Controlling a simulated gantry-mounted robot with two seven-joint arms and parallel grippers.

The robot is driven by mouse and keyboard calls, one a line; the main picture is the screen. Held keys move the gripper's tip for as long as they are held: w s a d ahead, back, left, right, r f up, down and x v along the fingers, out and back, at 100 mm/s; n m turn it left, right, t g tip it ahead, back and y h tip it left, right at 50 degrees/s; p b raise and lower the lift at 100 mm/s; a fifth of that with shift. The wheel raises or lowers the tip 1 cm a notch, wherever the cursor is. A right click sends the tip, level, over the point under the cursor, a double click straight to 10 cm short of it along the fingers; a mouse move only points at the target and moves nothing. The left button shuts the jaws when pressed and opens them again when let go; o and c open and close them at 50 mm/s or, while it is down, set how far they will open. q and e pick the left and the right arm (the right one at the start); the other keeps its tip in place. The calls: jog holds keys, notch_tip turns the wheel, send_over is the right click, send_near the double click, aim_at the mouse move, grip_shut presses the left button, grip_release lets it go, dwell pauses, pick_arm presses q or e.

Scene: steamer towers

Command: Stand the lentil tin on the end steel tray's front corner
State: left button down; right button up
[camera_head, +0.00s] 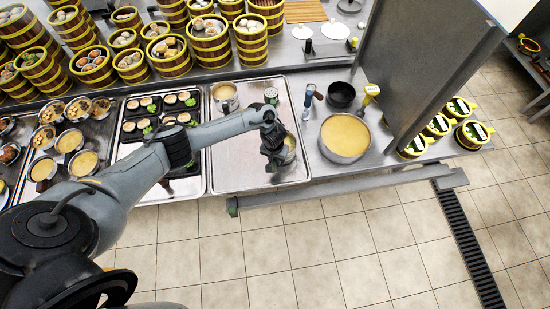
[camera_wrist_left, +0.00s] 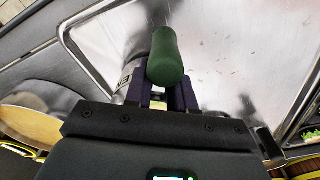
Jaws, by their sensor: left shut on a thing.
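My left gripper (camera_head: 274,140) is over the right part of the end steel tray (camera_head: 235,165), towards its front edge. In the left wrist view the gripper (camera_wrist_left: 168,95) is shut on a rounded green grip (camera_wrist_left: 165,57). A metal cylinder, seemingly the lentil tin (camera_wrist_left: 129,82), shows behind the grip. In the head view the tin (camera_head: 290,146) is mostly hidden by the gripper, beside the tray's right rim. I cannot tell whether it touches the tray. The tray's bare metal (camera_wrist_left: 225,45) fills much of the wrist view. My right gripper is not in view.
A large pot of yellow liquid (camera_head: 344,136) stands to the right, before a steel partition (camera_head: 425,70).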

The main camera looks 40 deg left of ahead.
pick_arm(q)
jog(key=shift+f+b, duration=0.3)
jog(key=shift+f, duration=0.15)
dwell(0.4)
jog(key=c, duration=0.9)
grip_release()
jog(key=shift+w, duration=0.1)
jog(key=shift+f, duration=0.1)
jog(key=r, duration=0.3)
jog(key=r+p, duration=0.1)
jog(key=r, duration=0.2)
jog(key=r+p, duration=0.1)
jog(key=r, duration=0.2)
jog(key=shift+s+r, duration=0.15)
jog(key=shift+s, duration=0.2)
jog(key=shift+r+p, duration=0.35)
jog(key=shift+r, duration=0.45)
